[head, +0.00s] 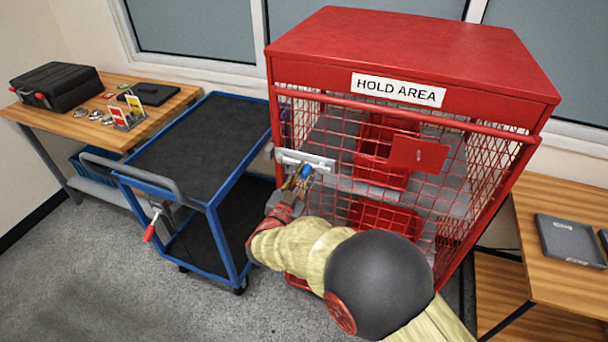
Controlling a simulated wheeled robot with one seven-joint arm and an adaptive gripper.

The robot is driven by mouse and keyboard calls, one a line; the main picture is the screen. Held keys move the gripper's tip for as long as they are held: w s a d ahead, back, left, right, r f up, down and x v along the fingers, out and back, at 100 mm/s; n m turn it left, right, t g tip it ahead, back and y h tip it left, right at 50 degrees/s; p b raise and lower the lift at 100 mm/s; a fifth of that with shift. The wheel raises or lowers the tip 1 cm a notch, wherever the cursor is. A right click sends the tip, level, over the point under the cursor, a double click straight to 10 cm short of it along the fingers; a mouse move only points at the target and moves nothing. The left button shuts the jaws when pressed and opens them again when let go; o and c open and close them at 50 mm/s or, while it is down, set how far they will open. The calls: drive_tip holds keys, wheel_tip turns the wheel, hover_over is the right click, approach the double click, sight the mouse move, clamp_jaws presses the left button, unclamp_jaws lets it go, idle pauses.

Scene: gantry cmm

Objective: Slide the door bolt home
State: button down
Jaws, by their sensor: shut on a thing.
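A red mesh cage (420,60) labelled "HOLD AREA" stands in the middle of the head view. Its silvery door bolt (308,160) lies level along the left edge of the mesh door. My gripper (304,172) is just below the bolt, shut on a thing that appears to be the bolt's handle.
A blue-framed cart (205,130) stands close on the left of the cage. A wooden bench (60,110) with a black case (55,87) is behind it. A wooden table (555,200) with a grey tray (570,240) is at right. Grey floor is clear at front left.

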sight(292, 162)
drive_tip(key=shift+a, duration=0.1)
idle(0.3)
drive_tip(key=shift+w+a+p, duration=0.15)
drive_tip(key=shift+w+a, duration=0.15)
drive_tip(key=shift+a, duration=0.5)
drive_tip(key=shift+w+a+p, duration=0.1)
drive_tip(key=shift+w+a, duration=0.2)
drive_tip(key=shift+a, duration=0.5)
drive_tip(key=shift+w+a+p, duration=0.15)
drive_tip(key=shift+w+a, duration=0.15)
drive_tip(key=shift+a, duration=0.5)
drive_tip(key=c, duration=1.7)
unclamp_jaws()
drive_tip(key=shift+a, duration=0.15)
drive_tip(key=shift+o, duration=0.2)
drive_tip(key=v, duration=1.2)
